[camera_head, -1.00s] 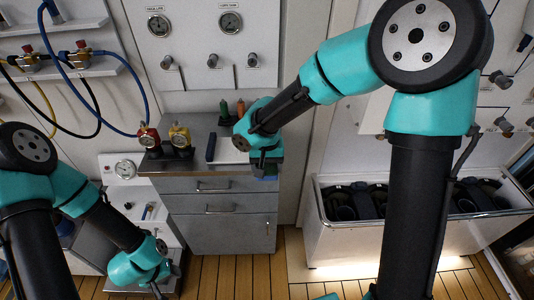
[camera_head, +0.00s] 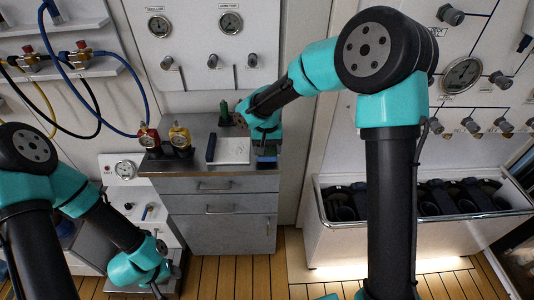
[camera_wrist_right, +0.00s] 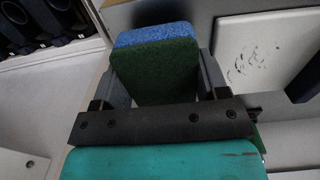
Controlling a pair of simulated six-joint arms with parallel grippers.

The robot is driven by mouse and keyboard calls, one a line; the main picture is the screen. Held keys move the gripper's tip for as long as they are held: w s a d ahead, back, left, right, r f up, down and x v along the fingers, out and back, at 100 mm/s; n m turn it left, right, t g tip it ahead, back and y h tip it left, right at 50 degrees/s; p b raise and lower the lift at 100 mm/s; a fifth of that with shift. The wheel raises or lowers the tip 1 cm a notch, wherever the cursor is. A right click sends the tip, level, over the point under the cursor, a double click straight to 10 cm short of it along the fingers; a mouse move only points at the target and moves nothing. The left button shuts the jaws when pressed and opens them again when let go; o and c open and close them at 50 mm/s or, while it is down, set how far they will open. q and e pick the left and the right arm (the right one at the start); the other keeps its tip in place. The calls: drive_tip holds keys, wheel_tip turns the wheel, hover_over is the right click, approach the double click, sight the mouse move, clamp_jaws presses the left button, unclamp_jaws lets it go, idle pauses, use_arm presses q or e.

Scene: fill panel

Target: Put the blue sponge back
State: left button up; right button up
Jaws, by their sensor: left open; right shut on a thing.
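The blue sponge (camera_wrist_right: 155,36) has a dark green face and sits between the two jaws of my right gripper (camera_wrist_right: 155,75) in the right wrist view. My right gripper (camera_head: 266,151) is shut on it. In the head view the sponge (camera_head: 266,159) shows as a small blue patch below the gripper, by the right front end of the grey counter. I cannot tell whether it touches the counter. My left gripper (camera_head: 157,289) is low at the bottom left, open, near the floor and away from the sponge; its fingertips are hard to see.
The counter holds a white board (camera_head: 232,150) with dark marks, a dark blue bar (camera_head: 211,147), red and yellow gauge fittings (camera_head: 180,137) and a green cone-shaped item (camera_head: 224,113). A white bin (camera_head: 338,228) with dark items stands at the right. The wooden floor (camera_head: 235,272) is clear.

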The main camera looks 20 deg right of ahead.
drive_tip(key=shift+f, duration=1.2)
drive_tip(key=shift+f, duration=0.15)
drive_tip(key=o, duration=1)
wheel_tip(320, 180, up, 12)
drive_tip(key=shift+r, duration=0.15)
